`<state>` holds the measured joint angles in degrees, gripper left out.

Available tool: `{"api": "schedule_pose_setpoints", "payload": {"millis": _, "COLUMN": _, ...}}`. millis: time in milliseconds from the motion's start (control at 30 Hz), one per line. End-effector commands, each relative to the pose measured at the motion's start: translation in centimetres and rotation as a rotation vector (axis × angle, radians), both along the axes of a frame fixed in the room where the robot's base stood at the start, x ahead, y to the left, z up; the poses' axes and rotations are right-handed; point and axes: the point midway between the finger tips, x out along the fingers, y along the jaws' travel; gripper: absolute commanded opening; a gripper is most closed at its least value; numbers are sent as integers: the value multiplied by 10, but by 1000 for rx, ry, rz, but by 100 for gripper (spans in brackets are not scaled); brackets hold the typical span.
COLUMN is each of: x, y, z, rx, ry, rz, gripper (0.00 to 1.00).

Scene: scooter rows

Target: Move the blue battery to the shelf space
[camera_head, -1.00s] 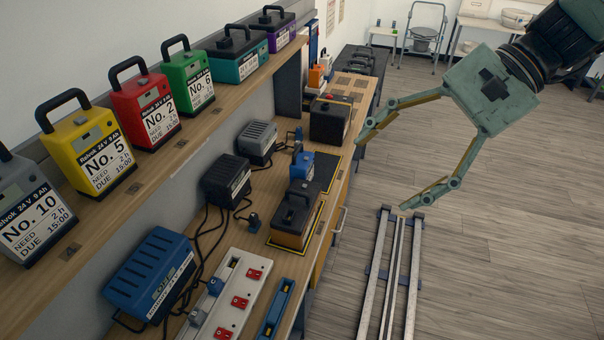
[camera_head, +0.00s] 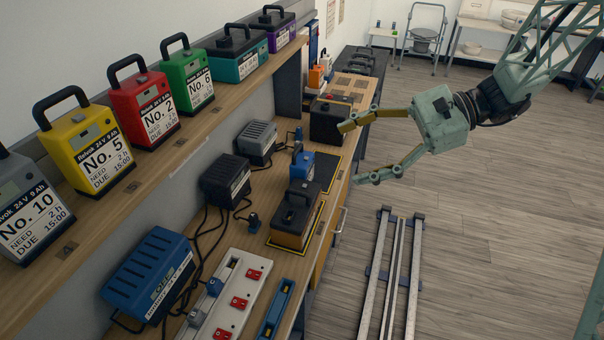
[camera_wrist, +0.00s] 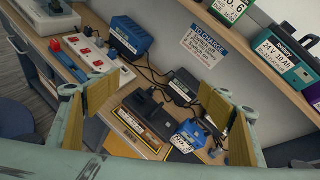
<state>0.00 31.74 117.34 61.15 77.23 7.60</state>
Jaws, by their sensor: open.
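The blue battery (camera_head: 302,164) stands upright on the workbench, behind a black-and-orange battery (camera_head: 295,215). It has a handle on top, and it also shows in the wrist view (camera_wrist: 187,138) with a white label. My gripper (camera_head: 355,152) is open and empty, to the right of the blue battery and apart from it. In the wrist view the spread fingers (camera_wrist: 160,105) frame the bench, with the blue battery between them nearer the right finger. The upper shelf (camera_head: 170,160) holds a row of batteries. The wrist view shows bare shelf between green No. 6 (camera_wrist: 230,8) and the teal battery (camera_wrist: 287,62).
A blue charger (camera_head: 150,275) and a switch strip (camera_head: 230,297) are nearer. A large black battery (camera_head: 328,122) stands farther along. Floor rails (camera_head: 392,275) lie right of the bench, with open floor around.

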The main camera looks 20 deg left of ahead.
Motion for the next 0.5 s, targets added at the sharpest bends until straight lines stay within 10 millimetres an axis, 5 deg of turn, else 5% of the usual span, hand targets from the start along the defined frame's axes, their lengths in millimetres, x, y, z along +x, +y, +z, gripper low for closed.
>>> {"api": "schedule_pose_setpoints", "payload": {"millis": 500, "x": 67, "y": 27, "z": -61, "rx": 134, "ry": 165, "rz": -130, "gripper": 73}}
